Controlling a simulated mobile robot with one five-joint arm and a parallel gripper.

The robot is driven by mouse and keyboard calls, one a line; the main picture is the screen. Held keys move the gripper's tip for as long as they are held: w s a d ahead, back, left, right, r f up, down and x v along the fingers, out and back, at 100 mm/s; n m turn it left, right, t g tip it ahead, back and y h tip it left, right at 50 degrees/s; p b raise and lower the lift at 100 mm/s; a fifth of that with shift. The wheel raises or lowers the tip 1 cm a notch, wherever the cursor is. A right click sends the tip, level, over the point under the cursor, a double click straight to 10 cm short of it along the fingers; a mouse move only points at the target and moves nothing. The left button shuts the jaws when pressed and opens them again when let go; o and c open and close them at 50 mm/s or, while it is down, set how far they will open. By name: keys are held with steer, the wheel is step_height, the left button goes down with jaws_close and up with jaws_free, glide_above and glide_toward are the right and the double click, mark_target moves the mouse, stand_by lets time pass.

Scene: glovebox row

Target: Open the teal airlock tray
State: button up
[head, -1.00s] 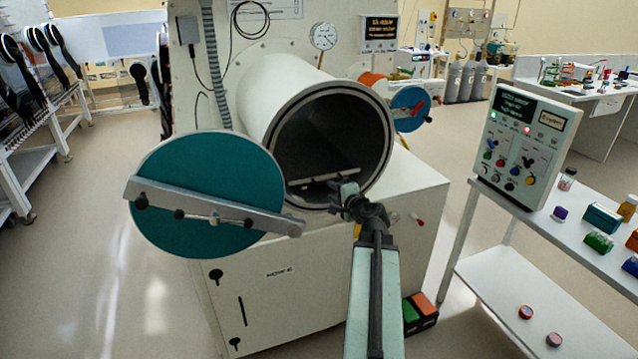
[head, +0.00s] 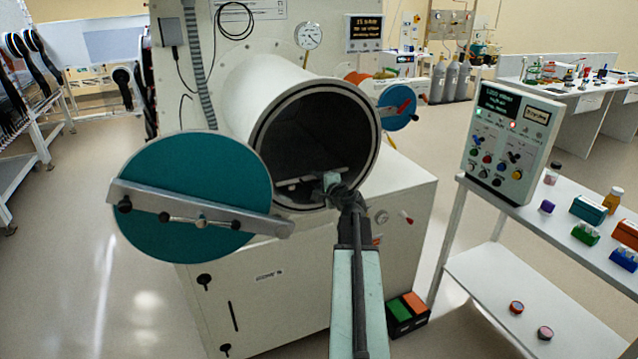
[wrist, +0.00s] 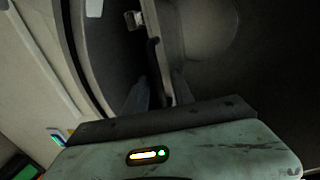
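The teal airlock door (head: 190,195), a round disc with a grey bar across it, hangs swung open at the left of the white airlock cylinder (head: 270,90). Inside the dark mouth, low down, the airlock tray shows a pale front bar (head: 300,181). My gripper (head: 331,182) is at the mouth, at the right end of that bar, partly hiding it. In the wrist view my fingers (wrist: 158,92) stand apart, with a dark bar, apparently the tray's front (wrist: 153,55), running between them. Whether they touch it is hard to tell.
A white cabinet (head: 290,290) carries the airlock. A shelf cart (head: 520,290) with a control panel (head: 508,145) and small items stands at right. A smaller blue port (head: 398,107) is behind the airlock. A green-and-orange box (head: 407,313) sits on the floor.

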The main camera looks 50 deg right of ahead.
jaws_close()
stand_by(1.3)
